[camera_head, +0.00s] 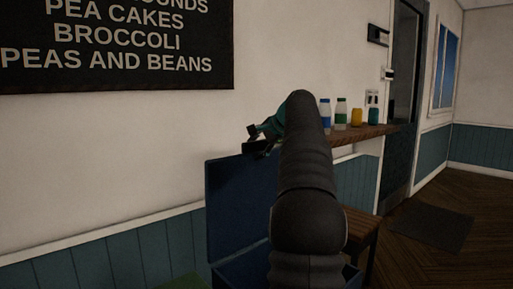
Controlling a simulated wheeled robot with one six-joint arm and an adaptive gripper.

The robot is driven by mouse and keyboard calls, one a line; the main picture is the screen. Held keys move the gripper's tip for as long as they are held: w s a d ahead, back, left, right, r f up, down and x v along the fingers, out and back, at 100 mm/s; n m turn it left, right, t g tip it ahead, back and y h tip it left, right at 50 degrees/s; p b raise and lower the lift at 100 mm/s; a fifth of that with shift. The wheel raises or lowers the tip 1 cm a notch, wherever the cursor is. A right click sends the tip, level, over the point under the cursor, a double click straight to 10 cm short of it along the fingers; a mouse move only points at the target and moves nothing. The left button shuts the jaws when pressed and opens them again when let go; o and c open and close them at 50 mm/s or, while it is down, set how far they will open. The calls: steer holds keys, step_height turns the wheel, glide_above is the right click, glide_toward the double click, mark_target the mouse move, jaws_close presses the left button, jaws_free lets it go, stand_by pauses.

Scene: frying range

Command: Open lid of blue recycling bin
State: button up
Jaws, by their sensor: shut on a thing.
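The blue recycling bin (258,271) stands below, in front of the wall, partly hidden behind my arm. Its blue lid (240,205) stands upright, raised on the bin's wall side, so the bin is open. My gripper (256,146) is at the lid's top edge, shut on the lid. My arm hides part of the gripper and the right part of the lid. The inside of the bin is mostly hidden.
A wooden shelf (362,135) on the wall holds several bottles and jars, including a yellow jar (357,117), right of my arm. A wooden stool or table (362,228) stands right of the bin. A dark mat (432,222) lies by the door; floor there is clear.

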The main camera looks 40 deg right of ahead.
steer(key=shift+s+r, duration=0.1)
steer(key=shift+r, duration=0.1)
stand_by(0.5)
steer(key=shift+s+r, duration=0.15)
steer(key=shift+r, duration=0.05)
steer(key=v, duration=1.1)
steer(key=shift+s, duration=0.25)
steer(key=shift+d+r, duration=0.1)
